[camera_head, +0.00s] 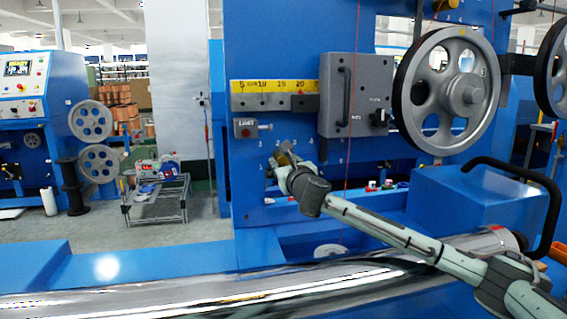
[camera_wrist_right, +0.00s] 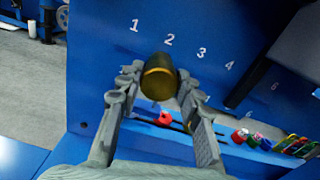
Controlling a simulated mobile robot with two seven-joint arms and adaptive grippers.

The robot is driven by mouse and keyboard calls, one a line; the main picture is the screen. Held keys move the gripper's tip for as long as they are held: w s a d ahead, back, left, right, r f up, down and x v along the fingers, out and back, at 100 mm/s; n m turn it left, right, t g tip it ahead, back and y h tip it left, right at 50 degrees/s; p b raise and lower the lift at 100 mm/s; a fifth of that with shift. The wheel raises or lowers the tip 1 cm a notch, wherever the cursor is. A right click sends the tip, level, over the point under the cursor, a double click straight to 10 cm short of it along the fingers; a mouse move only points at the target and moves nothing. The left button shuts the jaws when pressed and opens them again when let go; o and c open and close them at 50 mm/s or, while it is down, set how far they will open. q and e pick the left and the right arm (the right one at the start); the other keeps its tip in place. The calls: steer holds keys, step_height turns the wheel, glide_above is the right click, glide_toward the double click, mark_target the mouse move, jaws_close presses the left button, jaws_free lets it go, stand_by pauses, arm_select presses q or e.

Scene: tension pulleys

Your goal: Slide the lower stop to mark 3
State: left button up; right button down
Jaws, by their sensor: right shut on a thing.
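The lower stop (camera_wrist_right: 160,77) is a short dark cylinder with a brass-coloured end, on the upright blue panel (camera_wrist_right: 110,45). In the right wrist view it sits just below the printed mark 2 (camera_wrist_right: 168,40), left of mark 3 (camera_wrist_right: 201,53). My right gripper (camera_head: 284,162) reaches the panel from the lower right in the head view. Its two fingers stand on either side of the stop and are shut on it. In the head view the fingers largely hide the stop. My left gripper is not in view.
Above the marks are a yellow scale (camera_head: 262,87) and a small LIMIT box (camera_head: 245,128). A grey box with a handle (camera_head: 357,95) and a large pulley (camera_head: 447,88) stand to the right. A shiny roller (camera_head: 220,293) lies below my arm. Small coloured items lie below the panel.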

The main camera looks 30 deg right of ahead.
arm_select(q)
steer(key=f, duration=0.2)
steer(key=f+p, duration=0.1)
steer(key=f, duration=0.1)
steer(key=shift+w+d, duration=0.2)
arm_select(e)
steer(key=d, duration=0.2)
steer(key=s+d, duration=0.1)
steer(key=d, duration=0.2)
steer(key=shift+s, duration=0.15)
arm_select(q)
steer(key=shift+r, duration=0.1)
arm_select(e)
steer(key=c, duration=1)
jaws_free()
steer(key=shift+a, duration=0.1)
steer(key=v, duration=1.2)
steer(key=shift+f, duration=0.1)
